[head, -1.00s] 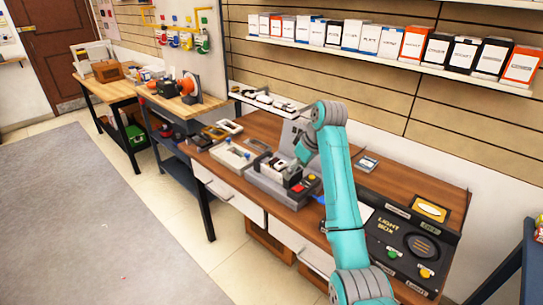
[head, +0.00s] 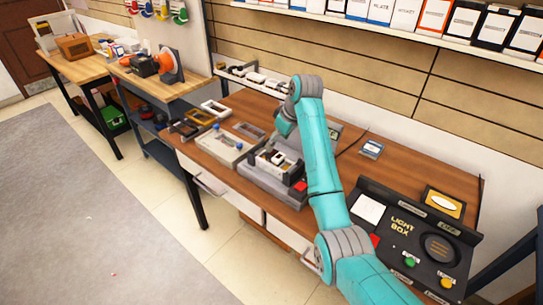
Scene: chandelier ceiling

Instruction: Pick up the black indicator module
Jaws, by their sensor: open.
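My arm reaches over the wooden workbench (head: 330,160). Its end bends down behind the forearm, and my gripper (head: 290,138) is small and mostly hidden there, open, above the back of a grey fixture (head: 262,180). The fixture holds a dark part with white and brown pieces (head: 275,163) and has a red button (head: 300,186) at its front right corner. I cannot tell for sure which part is the black indicator module. A dark open frame (head: 185,128) lies at the bench's left end. I see nothing held in the gripper.
Left of the fixture lie a pale tray (head: 222,147) with a blue knob and a white frame (head: 213,108). A black light box (head: 405,245) stands on the right. A small grey box (head: 372,149) lies behind it. Bare wood shows between this box and my arm.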

